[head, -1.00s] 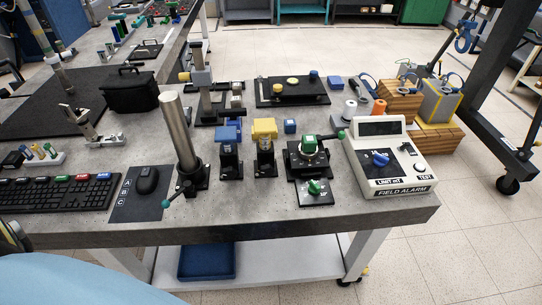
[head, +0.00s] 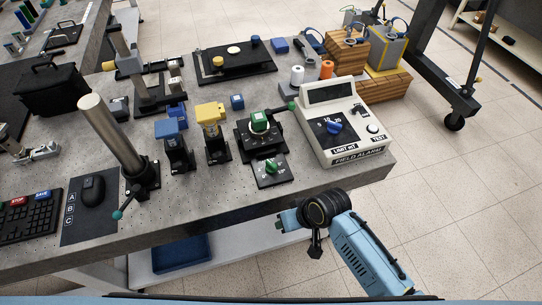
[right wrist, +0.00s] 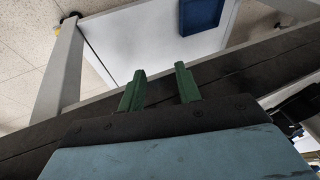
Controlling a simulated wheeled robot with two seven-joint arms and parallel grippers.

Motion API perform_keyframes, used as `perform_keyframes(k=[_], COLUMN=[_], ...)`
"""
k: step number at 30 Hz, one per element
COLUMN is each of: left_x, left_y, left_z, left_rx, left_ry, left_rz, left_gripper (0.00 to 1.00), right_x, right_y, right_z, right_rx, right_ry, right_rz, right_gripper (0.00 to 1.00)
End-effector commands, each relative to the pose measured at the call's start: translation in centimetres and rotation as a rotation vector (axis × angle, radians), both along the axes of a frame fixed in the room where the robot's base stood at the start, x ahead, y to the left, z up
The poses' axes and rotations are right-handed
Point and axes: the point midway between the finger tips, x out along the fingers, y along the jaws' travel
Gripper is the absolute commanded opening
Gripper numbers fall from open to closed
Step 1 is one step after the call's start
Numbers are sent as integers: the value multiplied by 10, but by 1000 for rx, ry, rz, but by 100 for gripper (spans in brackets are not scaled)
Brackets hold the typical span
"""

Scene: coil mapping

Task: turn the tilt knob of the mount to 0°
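The tilt knob (head: 270,166) is green and sits on a small black plate with a printed scale in front of the mount. Its exact angle is too small to read. My right gripper (right wrist: 160,84) has two green fingers apart with nothing between them. In the head view my right arm's wrist is in front of the table edge, below and right of the knob and apart from it. My left gripper is not in view.
The white field alarm box (head: 343,130) with a blue dial stands right of the mount. Blue (head: 173,135) and yellow (head: 214,120) topped posts and a tall tilted metal cylinder (head: 112,132) stand left. A blue tray (head: 181,253) lies on the lower shelf.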

Motion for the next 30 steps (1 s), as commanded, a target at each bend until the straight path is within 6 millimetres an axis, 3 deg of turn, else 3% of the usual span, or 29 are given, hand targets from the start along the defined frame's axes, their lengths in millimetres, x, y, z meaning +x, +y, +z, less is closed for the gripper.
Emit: perform_keyframes(k=[1,7,14,21,25,30], left_x=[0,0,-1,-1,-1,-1], left_y=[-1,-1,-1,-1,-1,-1], left_z=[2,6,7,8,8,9], left_rx=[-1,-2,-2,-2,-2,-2], left_ry=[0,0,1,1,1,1], left_rz=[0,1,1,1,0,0], left_gripper=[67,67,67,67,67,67], right_x=[4,8,19,44,68,101], right_y=[10,50,79,96,91,71], right_z=[24,102,131,158,178,207], right_rx=[16,54,38,-53,-164,-310], right_ry=[-13,-26,-3,36,69,104], right_rz=[30,180,302,415,454,437], right_gripper=[34,34,34,34,34,34])
